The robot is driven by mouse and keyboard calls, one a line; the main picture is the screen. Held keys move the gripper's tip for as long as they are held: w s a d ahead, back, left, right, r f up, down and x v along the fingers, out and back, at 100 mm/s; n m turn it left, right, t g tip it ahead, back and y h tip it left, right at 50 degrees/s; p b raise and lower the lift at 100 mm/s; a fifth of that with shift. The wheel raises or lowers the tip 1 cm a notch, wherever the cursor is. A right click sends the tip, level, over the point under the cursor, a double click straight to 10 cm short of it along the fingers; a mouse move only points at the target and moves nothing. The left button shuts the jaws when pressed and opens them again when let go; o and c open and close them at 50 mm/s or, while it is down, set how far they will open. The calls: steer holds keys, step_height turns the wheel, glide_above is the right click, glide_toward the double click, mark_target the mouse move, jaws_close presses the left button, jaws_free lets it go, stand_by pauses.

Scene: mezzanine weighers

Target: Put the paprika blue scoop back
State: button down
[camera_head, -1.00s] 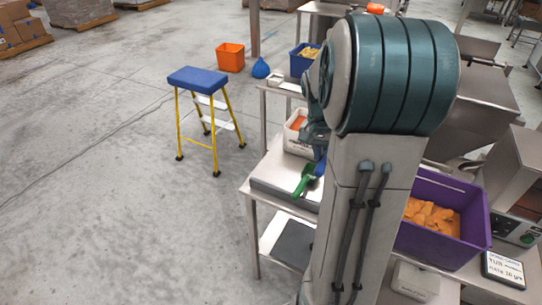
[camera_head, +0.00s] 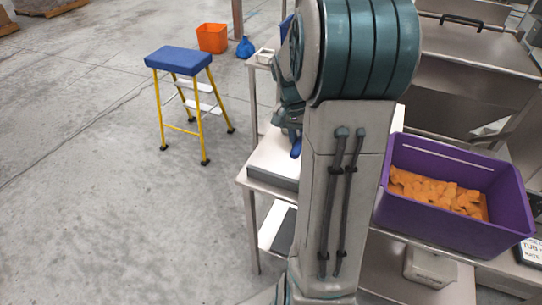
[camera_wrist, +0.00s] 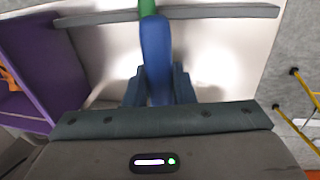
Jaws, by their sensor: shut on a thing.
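My gripper (camera_wrist: 159,88) is shut on a blue scoop (camera_wrist: 156,50), seen as a rounded blue length between the two fingers in the wrist view. A green piece (camera_wrist: 147,8) shows beyond the blue at the top edge. I cannot tell whether it is part of the scoop or a separate thing. In the head view a bit of the blue scoop (camera_head: 296,148) shows below the wrist, over or near a pale steel bench (camera_head: 262,168). My arm hides most of the gripper and the bench behind it. No paprika container is clearly in view.
A purple tub (camera_head: 455,223) of orange pieces stands right of my arm. A blue-topped step stool (camera_head: 180,60), an orange bin (camera_head: 212,38) and a blue object (camera_head: 245,48) stand on open floor to the left. Steel equipment (camera_head: 465,75) fills the back right.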

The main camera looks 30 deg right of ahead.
steer(key=shift+w+a+f+p, duration=0.2)
steer(key=shift+w+a+f, duration=0.95)
steer(key=shift+f, duration=0.45)
steer(key=shift+w+a+f+p, duration=0.15)
steer(key=shift+w+a+f, duration=1)
steer(key=shift+f, duration=0.5)
steer(key=shift+w+a+f+p, duration=0.2)
steer(key=shift+w+a+f, duration=0.75)
steer(key=shift+w+f, duration=0.5)
steer(key=shift+s+f, duration=0.15)
steer(key=shift+f, duration=0.05)
steer(key=shift+f, duration=0.2)
steer(key=c, duration=1.2)
jaws_free()
steer(key=shift+r, duration=0.1)
steer(key=shift+r, duration=0.1)
